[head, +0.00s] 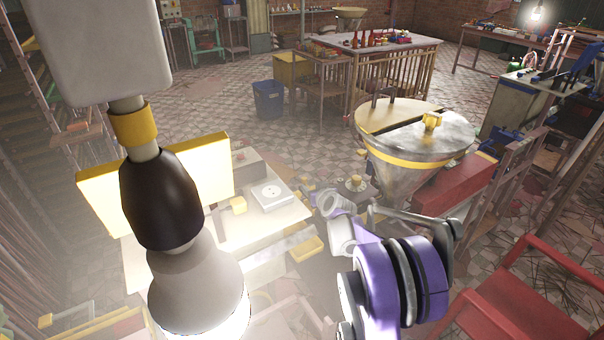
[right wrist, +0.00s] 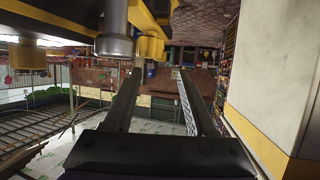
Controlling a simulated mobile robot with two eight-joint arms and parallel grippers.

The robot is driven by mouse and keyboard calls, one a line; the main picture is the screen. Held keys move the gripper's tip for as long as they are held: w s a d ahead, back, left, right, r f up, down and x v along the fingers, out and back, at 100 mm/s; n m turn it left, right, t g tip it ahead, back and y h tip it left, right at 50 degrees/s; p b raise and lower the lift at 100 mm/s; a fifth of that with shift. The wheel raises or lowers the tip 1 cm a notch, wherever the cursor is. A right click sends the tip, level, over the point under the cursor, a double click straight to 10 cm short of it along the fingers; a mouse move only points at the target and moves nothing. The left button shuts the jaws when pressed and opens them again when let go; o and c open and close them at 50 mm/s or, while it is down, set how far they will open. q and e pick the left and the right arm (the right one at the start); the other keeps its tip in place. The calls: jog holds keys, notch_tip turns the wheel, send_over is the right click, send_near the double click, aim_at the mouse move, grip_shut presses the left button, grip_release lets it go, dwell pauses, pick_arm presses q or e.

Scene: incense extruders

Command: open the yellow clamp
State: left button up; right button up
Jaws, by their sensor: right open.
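A yellow part (right wrist: 151,47), which looks like the yellow clamp, shows at the upper middle of the right wrist view, beside a grey cylinder (right wrist: 114,38). My right gripper (right wrist: 160,72) is open and empty, its two dark fingers well apart. The yellow part lies beyond the fingertips, near the left finger; I cannot tell whether they touch. In the head view my purple right arm (head: 375,285) reaches in from the bottom, below the metal funnel (head: 395,180). I cannot single out the clamp there with certainty. My left gripper is not in view.
A bright hanging lamp (head: 173,195) covers much of the left of the head view. A pale bench (head: 255,225) stands behind it. A red chair (head: 525,295) is at the lower right. A pale wall-like surface (right wrist: 275,80) rises right of the fingers in the wrist view.

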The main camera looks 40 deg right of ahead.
aim_at(305, 180)
jog(key=shift+w+d, duration=0.1)
jog(key=shift+w, duration=0.2)
jog(key=x, duration=0.9)
jog(key=shift+w+d+f+p, duration=0.1)
jog(key=shift+w+p, duration=0.15)
jog(key=shift+p, duration=0.05)
grip_shut()
dwell(0.9)
